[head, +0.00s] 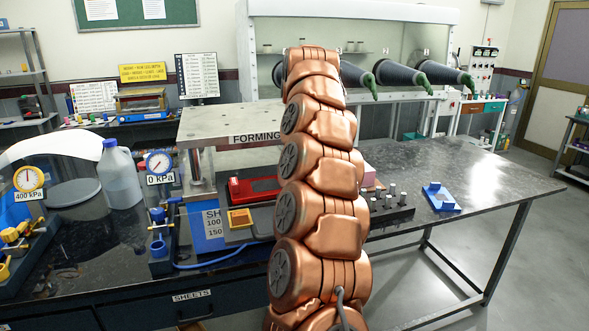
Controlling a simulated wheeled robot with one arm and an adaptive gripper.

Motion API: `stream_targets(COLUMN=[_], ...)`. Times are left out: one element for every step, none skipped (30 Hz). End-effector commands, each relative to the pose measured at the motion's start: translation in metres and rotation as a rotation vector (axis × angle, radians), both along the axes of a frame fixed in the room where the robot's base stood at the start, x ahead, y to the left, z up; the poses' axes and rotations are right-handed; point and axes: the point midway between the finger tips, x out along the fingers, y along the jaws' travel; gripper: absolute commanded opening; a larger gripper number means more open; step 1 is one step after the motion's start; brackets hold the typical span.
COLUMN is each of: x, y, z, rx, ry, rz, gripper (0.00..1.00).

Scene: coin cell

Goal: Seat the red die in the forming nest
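A red block-like piece (250,191) with a dark marking lies under the raised plate of the press marked FORMING (215,122). It rests on a dark grey base (245,236), and its right end is hidden behind my arm. It may be the red die or part of the nest; I cannot tell which. No separate nest can be made out. My copper arm rises through the middle of the view and hides the right part of the press. My gripper does not show; it is beyond or behind the arm's top end.
A yellow block (240,218) is at the base's front left. A blue cradle (440,197) and a dark rack with grey pegs (390,213) are right of my arm. A jug (121,177) and gauges stand left. The bench's right end (480,180) is clear.

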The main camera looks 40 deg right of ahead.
Motion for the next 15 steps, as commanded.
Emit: stream_targets(x=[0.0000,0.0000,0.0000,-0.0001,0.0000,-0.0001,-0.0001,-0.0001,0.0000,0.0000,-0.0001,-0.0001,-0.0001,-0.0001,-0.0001], y=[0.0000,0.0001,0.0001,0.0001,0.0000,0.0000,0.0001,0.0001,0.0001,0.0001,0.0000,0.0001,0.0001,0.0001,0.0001], z=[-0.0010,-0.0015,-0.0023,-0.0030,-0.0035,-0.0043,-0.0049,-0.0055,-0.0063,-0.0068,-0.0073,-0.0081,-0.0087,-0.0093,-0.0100], rx=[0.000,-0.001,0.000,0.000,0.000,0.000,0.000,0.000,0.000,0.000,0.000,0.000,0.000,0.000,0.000], ry=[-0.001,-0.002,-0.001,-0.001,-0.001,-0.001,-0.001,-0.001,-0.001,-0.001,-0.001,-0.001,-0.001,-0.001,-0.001], rz=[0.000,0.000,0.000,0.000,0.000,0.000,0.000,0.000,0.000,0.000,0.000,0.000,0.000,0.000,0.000], gripper=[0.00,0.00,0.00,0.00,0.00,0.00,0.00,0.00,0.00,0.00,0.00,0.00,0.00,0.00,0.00])
